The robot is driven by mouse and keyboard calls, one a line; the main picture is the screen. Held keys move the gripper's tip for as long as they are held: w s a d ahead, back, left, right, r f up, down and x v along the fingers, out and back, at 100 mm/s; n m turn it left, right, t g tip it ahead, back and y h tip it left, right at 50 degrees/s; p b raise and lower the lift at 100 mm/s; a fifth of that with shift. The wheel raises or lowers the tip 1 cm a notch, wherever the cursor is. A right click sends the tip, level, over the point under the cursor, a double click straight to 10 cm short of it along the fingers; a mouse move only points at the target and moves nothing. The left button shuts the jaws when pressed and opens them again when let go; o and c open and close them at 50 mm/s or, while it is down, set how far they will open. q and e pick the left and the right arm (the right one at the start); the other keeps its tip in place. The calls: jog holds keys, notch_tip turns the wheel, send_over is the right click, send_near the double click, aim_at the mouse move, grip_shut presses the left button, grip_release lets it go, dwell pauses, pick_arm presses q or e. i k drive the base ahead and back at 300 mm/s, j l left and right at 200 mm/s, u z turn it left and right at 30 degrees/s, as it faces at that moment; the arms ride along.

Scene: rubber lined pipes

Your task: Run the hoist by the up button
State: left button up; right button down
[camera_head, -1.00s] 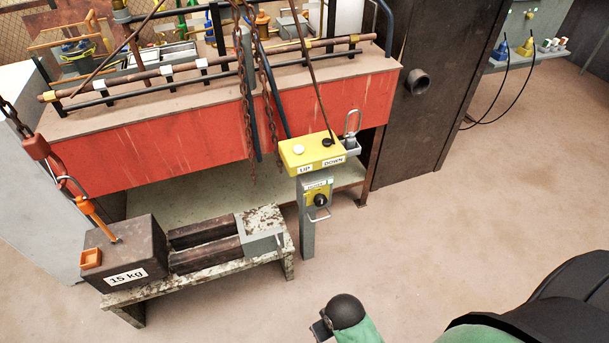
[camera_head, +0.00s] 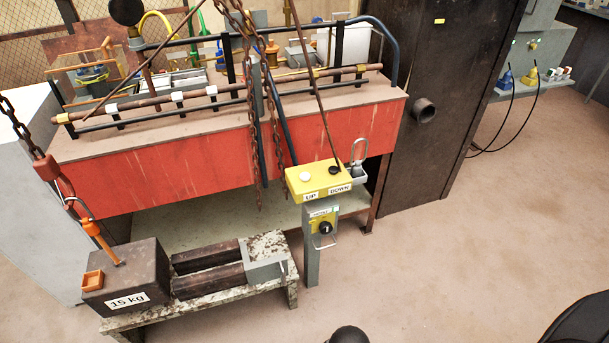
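The yellow control box (camera_head: 318,181) stands on a grey post (camera_head: 312,250) near the middle of the view. Its white button (camera_head: 306,176) is above the UP label (camera_head: 311,196), and its black button (camera_head: 334,169) is above the DOWN label. A red hook block (camera_head: 46,168) hangs on a chain at the left. Below it an orange hook (camera_head: 98,238) reaches down to the 15 kg weight (camera_head: 128,274), which sits on a low bench. Only a dark rounded part of my arm shows at the bottom edge. Neither gripper's fingers are visible.
A red-fronted bench (camera_head: 190,170) with pipes stands behind the control box. Rusty chains (camera_head: 252,130) hang in front of it. A dark cabinet (camera_head: 440,100) stands behind right. The floor at right is clear.

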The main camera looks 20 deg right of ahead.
aim_at(304, 176)
jog(key=i+j+z, duration=0.15)
jog(key=j+z, duration=0.2)
jog(key=z, duration=0.15)
jog(key=j+z, duration=0.7)
jog(key=j, duration=1.5)
